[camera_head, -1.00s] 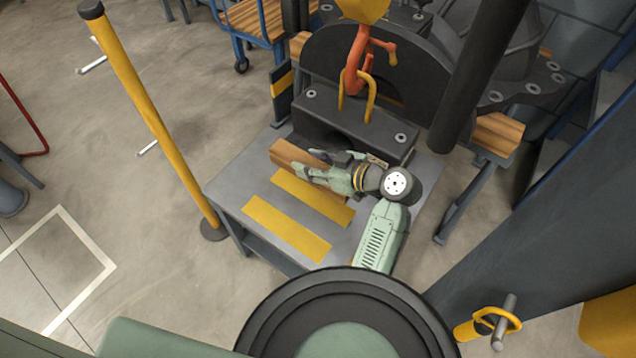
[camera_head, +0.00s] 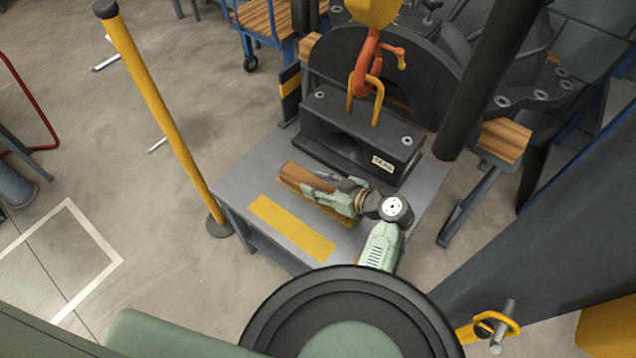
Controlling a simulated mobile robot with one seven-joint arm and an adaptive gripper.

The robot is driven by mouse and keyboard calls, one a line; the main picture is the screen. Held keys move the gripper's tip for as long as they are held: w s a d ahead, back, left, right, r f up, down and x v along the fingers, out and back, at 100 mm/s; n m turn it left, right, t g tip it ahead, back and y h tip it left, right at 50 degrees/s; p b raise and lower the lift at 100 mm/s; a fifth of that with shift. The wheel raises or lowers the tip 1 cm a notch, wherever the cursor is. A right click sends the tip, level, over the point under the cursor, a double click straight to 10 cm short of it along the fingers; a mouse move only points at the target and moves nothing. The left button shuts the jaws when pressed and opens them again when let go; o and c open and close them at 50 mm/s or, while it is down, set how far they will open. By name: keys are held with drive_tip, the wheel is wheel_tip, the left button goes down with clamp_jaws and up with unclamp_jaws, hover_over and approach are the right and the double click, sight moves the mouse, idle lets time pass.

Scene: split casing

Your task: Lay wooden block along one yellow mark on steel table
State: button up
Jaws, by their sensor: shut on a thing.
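The wooden block (camera_head: 299,174) is brown and long, and it runs parallel to the yellow marks. My gripper (camera_head: 318,191) is shut on it near its middle and hides much of its right part. The block is over the far yellow mark (camera_head: 343,219) and covers most of it, with a thin yellow edge showing on the near side. I cannot tell whether the block touches the steel table (camera_head: 245,178) or hangs just above it. The near yellow mark (camera_head: 291,228) is bare.
A yellow post (camera_head: 160,115) stands left of the table. A dark column (camera_head: 487,80) rises at the right. The table's left part is clear.

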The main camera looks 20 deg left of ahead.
drive_tip(key=o, duration=1.4)
drive_tip(key=shift+o, duration=0.2)
drive_tip(key=shift+r, duration=0.1)
